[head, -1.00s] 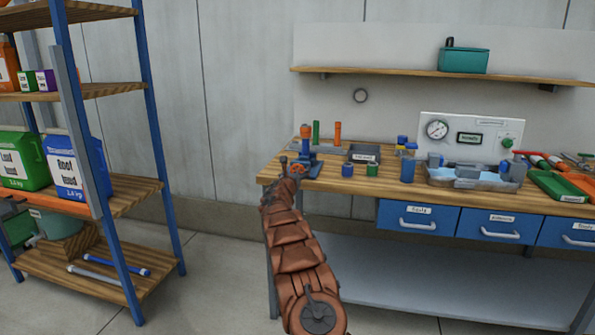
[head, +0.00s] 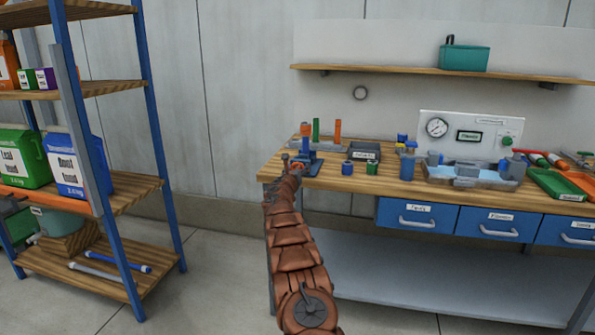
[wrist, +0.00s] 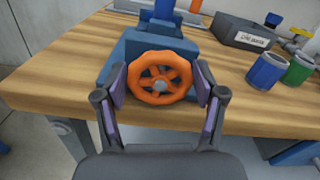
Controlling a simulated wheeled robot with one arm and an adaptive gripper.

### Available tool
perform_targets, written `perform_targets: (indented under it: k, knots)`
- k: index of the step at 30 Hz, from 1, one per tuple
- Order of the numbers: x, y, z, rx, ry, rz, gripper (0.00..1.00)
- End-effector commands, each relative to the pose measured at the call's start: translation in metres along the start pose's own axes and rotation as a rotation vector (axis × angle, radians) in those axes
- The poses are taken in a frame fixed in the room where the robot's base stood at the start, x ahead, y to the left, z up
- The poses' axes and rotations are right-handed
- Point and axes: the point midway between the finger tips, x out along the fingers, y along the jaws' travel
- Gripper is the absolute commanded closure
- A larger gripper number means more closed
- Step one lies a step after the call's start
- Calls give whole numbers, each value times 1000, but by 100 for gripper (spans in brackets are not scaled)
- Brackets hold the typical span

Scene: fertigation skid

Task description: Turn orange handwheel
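The orange handwheel (wrist: 160,58) sits on the front of a blue valve body (wrist: 126,49) at the bench's left front corner. In the wrist view it faces me, with spokes and a grey hub. My gripper (wrist: 161,84) has its two fingers on the left and right sides of the wheel, close to the rim. The fingers are spread about as wide as the wheel; I cannot tell whether the pads touch the rim. In the head view the wheel (head: 298,167) is partly hidden behind my gripper (head: 291,168).
A grey labelled tray (wrist: 246,32), a blue cup (wrist: 267,70) and a green cup (wrist: 298,69) stand to the right on the wooden bench (wrist: 50,75). A shelf rack (head: 150,130) stands left, with clear floor between. Blue drawers (head: 417,219) are under the bench top.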

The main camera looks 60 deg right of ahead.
Motion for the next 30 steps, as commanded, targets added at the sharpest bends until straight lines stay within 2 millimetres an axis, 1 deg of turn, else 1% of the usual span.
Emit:
perform_targets:
  k: [1,9,11,20,26,30]
  knots:
    - [0,0,0,0,0,0,39]
    - [0,0,0,0,0,0,67]
    - [0,0,0,0,0,0,73]
    - [0,0,-2,39,-1,-1,73]
    - [0,1,-5,147,-1,-1,73]
    - [0,1,-6,263,0,-3,73]
